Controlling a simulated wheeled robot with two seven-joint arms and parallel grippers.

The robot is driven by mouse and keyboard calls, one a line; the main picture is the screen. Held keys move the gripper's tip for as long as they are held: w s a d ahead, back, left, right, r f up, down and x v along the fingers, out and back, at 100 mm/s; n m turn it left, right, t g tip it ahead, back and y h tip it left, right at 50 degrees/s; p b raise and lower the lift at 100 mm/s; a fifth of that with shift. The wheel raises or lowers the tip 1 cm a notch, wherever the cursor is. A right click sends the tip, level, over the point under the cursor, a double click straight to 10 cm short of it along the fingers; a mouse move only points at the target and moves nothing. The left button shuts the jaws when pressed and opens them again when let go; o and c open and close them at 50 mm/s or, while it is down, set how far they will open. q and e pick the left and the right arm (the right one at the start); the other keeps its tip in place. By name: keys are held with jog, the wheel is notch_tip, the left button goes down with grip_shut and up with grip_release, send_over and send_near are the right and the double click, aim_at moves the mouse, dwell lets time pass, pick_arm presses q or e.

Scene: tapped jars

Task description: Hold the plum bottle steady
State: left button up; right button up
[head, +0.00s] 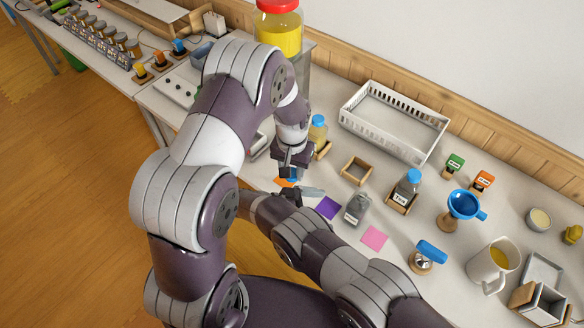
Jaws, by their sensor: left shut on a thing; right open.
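A clear bottle with a blue cap (409,184) stands upright in a wooden holder. Its small white label cannot be read with certainty, so I cannot be sure it is the plum bottle. A grey bottle (356,209) with a pale label stands on the table, with no blue cap visible. A yellowish bottle with a blue cap (318,131) stands behind my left wrist. My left gripper (291,173) points down and is shut on a small blue thing, mostly hidden.
An empty wooden holder (356,170) and a white basket (395,123) stand behind. A blue funnel (464,205), blue-handled stamp (431,251) and mug (491,268) stand to the right.

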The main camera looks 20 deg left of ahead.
jog(key=shift+w+d+f, duration=0.1)
jog(key=shift+d, duration=0.15)
jog(key=x, duration=1.1)
jog(key=shift+d, duration=0.2)
jog(key=c, duration=1.3)
